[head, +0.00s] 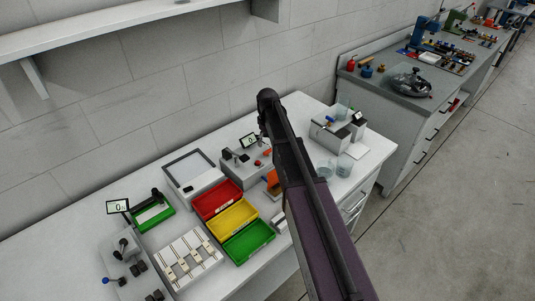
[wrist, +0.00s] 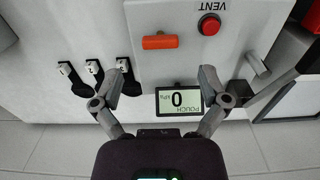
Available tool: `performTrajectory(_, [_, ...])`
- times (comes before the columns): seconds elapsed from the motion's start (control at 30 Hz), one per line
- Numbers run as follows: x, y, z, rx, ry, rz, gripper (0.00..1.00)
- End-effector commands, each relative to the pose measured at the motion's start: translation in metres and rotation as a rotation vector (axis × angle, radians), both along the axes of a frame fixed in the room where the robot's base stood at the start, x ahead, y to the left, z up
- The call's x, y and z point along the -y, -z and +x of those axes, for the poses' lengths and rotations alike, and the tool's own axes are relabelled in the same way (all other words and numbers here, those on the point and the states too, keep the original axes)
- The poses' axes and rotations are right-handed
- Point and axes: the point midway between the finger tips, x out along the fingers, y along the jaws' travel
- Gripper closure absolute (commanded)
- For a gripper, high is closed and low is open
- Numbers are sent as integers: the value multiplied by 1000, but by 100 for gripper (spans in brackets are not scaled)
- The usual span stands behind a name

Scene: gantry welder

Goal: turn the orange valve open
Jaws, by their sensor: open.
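The orange valve (wrist: 160,42) is a short bar lying crosswise on a pale panel in the wrist view. My gripper (wrist: 161,80) is open and empty, its two fingers spread wide. In the picture the fingertips are below the valve, one toward each side, and neither touches it. A red button (wrist: 209,25) marked VENT is right of the valve. A small display (wrist: 179,102) reading POUCH 0 shows upside down between the fingers. In the head view the display (head: 249,141) stands on a grey box (head: 236,174); my arm hides my gripper there.
Several black clips (wrist: 94,68) with white tags are left of the panel. In the head view, red (head: 217,197), yellow (head: 233,218) and green (head: 249,241) bins stand in front of the box. Clear cups (head: 344,166) are right of my arm.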

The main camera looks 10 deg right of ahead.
Motion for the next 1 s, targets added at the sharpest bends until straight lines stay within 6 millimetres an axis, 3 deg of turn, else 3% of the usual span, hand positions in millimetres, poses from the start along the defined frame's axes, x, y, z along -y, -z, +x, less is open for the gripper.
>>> performTrajectory(0.5, [0, 41, 0, 0, 0, 0, 6])
performTrajectory(1.0, [0, 50, 0, 0, 0, 0, 6])
